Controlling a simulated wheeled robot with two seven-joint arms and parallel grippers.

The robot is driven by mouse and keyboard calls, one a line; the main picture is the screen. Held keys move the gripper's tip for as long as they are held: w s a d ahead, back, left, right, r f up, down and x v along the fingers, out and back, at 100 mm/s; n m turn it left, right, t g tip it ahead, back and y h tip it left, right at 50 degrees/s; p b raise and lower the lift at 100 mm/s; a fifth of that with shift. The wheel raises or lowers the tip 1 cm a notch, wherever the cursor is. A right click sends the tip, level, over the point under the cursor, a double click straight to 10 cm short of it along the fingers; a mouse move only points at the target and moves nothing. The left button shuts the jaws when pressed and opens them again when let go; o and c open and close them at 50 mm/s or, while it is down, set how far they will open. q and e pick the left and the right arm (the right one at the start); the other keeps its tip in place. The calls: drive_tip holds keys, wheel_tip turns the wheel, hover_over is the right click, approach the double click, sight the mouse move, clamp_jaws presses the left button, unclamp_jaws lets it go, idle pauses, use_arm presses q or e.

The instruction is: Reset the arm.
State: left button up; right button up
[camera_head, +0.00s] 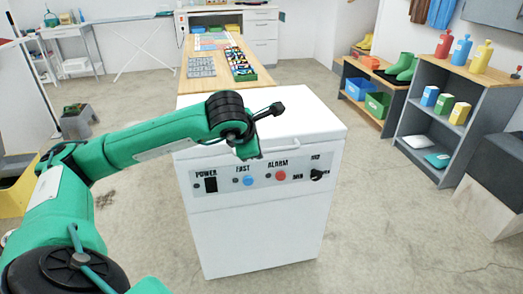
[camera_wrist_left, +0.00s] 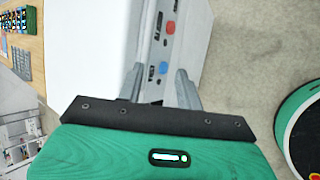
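A white box-shaped machine (camera_head: 258,235) stands in front of me, with a grey control panel on its front. The panel carries a black power switch (camera_head: 211,185), a blue button (camera_head: 249,180), a red button (camera_head: 280,175) and a black knob (camera_head: 317,174). My left arm reaches in from the left, and its hand (camera_head: 248,148) hangs just in front of the machine's top front edge. In the left wrist view my left gripper (camera_wrist_left: 160,70) has its two grey fingers apart with nothing between them. The blue button (camera_wrist_left: 162,68) shows beyond the gap. My right gripper is not in view.
A wooden table (camera_head: 155,58) with trays of small parts stands behind the machine. Grey shelves (camera_head: 468,88) with coloured bottles and boxes stand at the right. The floor right of the machine is clear.

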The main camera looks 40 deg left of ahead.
use_arm(q)
drive_tip(key=shift+v, duration=1.05)
drive_tip(key=shift+w, duration=0.1)
